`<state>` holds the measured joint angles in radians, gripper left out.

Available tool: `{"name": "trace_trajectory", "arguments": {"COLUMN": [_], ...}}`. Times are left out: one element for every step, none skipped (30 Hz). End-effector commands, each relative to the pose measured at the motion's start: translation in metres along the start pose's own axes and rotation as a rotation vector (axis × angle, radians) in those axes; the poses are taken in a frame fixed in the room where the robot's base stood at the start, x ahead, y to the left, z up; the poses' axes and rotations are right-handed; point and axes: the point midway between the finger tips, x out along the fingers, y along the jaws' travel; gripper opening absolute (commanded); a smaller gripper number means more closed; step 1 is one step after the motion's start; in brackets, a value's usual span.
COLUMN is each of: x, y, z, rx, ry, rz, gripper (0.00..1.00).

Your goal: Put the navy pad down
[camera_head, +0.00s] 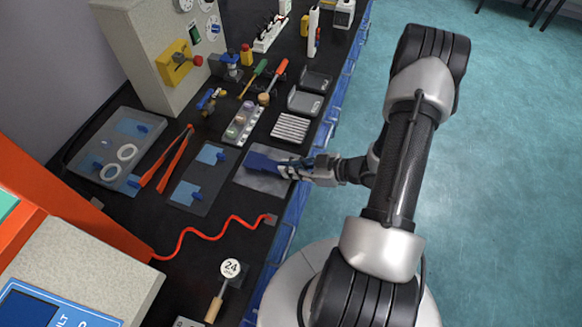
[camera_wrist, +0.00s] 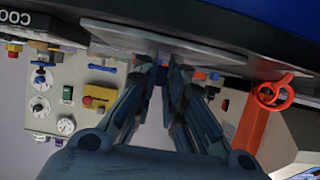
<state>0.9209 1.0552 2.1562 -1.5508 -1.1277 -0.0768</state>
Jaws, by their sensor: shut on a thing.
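The navy pad (camera_head: 262,161) is at the fingertips of my gripper (camera_head: 290,167), over a grey plate (camera_head: 262,183) near the front edge of the bench. My gripper reaches in low from the right and is shut on the pad. I cannot tell whether the pad touches the plate. In the wrist view, the fingers of my gripper (camera_wrist: 168,68) converge just by the bench surface, and they hide most of what is between them.
A dark board (camera_head: 198,204) with blue pieces lies to the left, then red tongs (camera_head: 163,168) and a tray (camera_head: 72,160) with white rings. A white ribbed tray (camera_head: 290,128) and a sample strip (camera_head: 242,127) lie behind.

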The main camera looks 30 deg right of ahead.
Motion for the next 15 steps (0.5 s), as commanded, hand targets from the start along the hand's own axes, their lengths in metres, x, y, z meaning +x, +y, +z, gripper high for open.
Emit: {"name": "trace_trajectory", "arguments": {"x": [0.0011,0.0015,0.0019,0.0019,0.0018,0.0016,0.0016,0.0016,0.0016,0.0016,0.0016,0.0016,0.0016,0.0016,0.0016], "y": [0.0000,0.0000,0.0000,0.0000,0.0001,0.0001,0.0001,0.0000,0.0000,0.0000,0.0000,0.0000,0.0000,-0.0001,-0.0001], "z": [0.0022,0.0030,0.0039,0.0039,0.0036,0.0034,0.0035,0.0035,0.0035,0.0036,0.0036,0.0036,0.0036,0.0037,0.0037], "rx": [0.000,0.000,0.000,0.000,0.000,0.000,0.000,0.000,0.000,0.000,0.000,0.000,0.000,0.000,0.000], "ry": [0.000,0.000,0.000,0.000,0.000,0.000,0.000,-0.001,-0.001,-0.001,-0.001,-0.001,-0.001,-0.001,-0.001], "rz": [0.000,0.000,0.000,0.000,0.000,0.000,0.000,0.000,0.000,0.000,0.000,0.000,0.000,0.000,0.000], "gripper": [0.00,0.00,0.00,0.00,0.00,0.00,0.13,0.15,0.18,0.20,0.22,0.24,0.26,0.28,0.31]}}
